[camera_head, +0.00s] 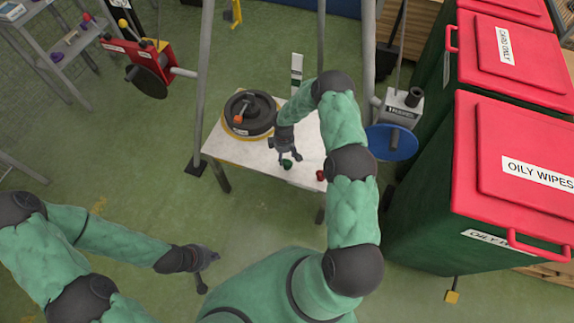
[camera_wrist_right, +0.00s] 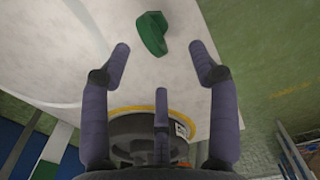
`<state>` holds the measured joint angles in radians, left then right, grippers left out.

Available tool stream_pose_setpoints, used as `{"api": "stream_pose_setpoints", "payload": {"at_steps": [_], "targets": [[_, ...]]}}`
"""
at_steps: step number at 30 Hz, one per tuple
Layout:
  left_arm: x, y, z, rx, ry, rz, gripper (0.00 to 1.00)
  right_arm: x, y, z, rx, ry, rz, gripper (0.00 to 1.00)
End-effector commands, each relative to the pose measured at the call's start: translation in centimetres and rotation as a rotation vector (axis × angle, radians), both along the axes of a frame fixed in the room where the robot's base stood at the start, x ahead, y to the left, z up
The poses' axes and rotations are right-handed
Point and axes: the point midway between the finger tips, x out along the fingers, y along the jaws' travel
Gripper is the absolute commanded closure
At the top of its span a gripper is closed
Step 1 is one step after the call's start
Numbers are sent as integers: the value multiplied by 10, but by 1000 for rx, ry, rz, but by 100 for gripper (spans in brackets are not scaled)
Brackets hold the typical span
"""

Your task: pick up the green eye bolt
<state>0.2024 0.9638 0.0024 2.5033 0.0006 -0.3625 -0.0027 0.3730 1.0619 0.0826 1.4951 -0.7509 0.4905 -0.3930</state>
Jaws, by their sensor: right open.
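The green eye bolt (camera_head: 287,164) lies on the white table (camera_head: 240,154) near its front edge. In the right wrist view the green eye bolt (camera_wrist_right: 151,34) lies just beyond the fingertips, roughly centred between them. My right gripper (camera_head: 290,158) is open and empty, close above the bolt; its spread fingers also show in the right wrist view (camera_wrist_right: 160,55). I see no contact with the bolt. My left gripper (camera_head: 208,270) is open and empty, low at the left, away from the table.
A dark round turntable (camera_head: 262,112) with an orange part stands on the table's back left. A small red object (camera_head: 321,175) lies right of the green bolt. A blue disc (camera_head: 392,143) and red-lidded bins (camera_head: 510,180) stand to the right.

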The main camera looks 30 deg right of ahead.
Motion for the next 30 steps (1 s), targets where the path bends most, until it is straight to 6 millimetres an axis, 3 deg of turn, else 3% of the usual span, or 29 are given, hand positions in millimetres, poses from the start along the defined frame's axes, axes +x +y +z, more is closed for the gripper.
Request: {"api": "stream_pose_setpoints", "payload": {"at_steps": [3,11,19,30], "targets": [[0,0,-6,0,0,0,100,1,-1,-17,0,-1,-2,39],[0,0,-11,0,0,0,100,-1,-2,-34,1,-2,-4,39],[0,0,-25,0,0,0,100,-6,-7,-70,1,-2,-4,39],[0,0,-26,0,0,0,100,-5,-7,-76,1,-3,-3,42]]}}
